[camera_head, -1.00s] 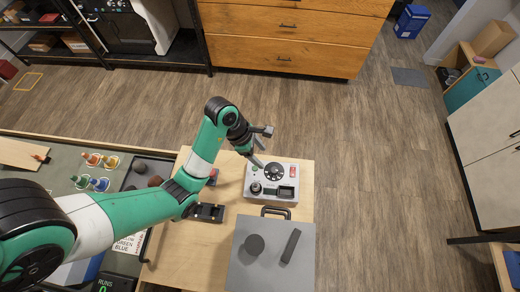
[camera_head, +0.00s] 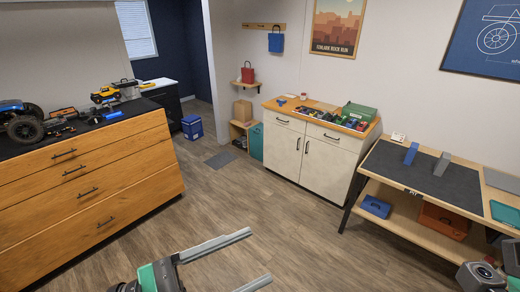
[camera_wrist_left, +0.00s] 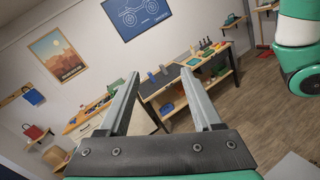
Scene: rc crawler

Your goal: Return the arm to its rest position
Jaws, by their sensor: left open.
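My left gripper (camera_head: 238,262) shows at the bottom of the head view, with two long grey fingers spread apart and nothing between them. In the left wrist view the same gripper (camera_wrist_left: 156,95) is open and empty, held in the air and pointing towards the wall and benches. A green and white arm link of mine shows at the right of the wrist view. Part of a dark grey device of mine may show at the bottom right of the head view; my right gripper cannot be made out.
A wooden drawer cabinet (camera_head: 92,185) with RC vehicles stands left. A white cabinet (camera_head: 308,147) with a green toolbox (camera_head: 357,113) stands at the back. A workbench (camera_head: 432,178) with a dark mat is at right. Open wood floor (camera_head: 250,200) lies between them.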

